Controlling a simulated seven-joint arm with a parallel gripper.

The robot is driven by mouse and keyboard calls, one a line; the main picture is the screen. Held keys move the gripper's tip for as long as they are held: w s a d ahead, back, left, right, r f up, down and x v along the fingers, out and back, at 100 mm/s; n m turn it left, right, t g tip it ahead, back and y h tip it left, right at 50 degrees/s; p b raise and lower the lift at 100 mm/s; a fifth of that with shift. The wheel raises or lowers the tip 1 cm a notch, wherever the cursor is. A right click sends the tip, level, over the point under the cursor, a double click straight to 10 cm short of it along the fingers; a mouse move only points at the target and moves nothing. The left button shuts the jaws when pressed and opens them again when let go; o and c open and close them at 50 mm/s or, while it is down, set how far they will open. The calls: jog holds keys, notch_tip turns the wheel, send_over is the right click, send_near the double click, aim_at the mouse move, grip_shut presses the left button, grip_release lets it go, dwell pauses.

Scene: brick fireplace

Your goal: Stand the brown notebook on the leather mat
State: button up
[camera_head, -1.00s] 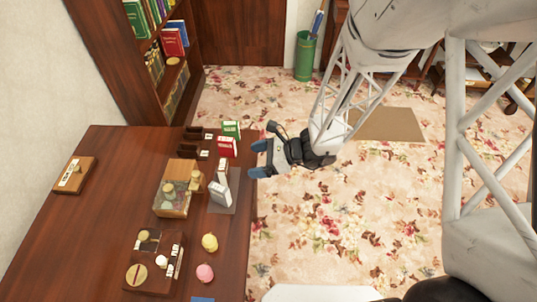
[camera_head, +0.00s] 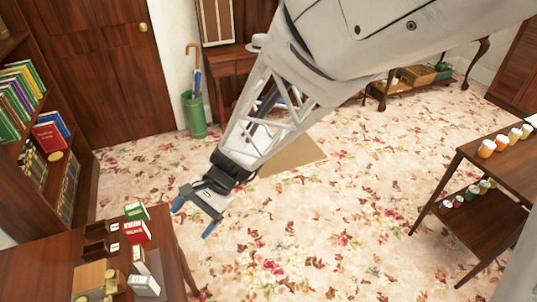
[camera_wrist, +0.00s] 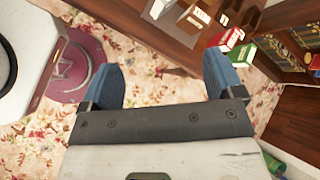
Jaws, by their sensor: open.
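I cannot make out a brown notebook or a leather mat for certain in either current view. My gripper (camera_head: 193,216) is open and empty, over the carpet just right of the desk's (camera_head: 40,264) far right corner. Its two blue fingers stand wide apart in the wrist view (camera_wrist: 162,65), with the desk beyond them.
Red (camera_head: 137,231) and green (camera_head: 137,210) boxes stand near the desk's edge, beside dark trays (camera_head: 95,240) and white boxes (camera_head: 143,285). A bookcase (camera_head: 28,190) is left.

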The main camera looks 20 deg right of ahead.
jog(key=s+d+r+n+t+h, duration=0.2)
jog(key=s+d+r+n+h, duration=0.2)
jog(key=d+r, duration=0.3)
jog(key=s+d+r+n+t+h, duration=0.2)
jog(key=s+d+r+n+h, duration=0.3)
jog(key=d+r, duration=0.3)
jog(key=shift+s+d+t, duration=0.25)
jog(key=shift+d+t, duration=0.15)
jog(key=shift+d, duration=0.7)
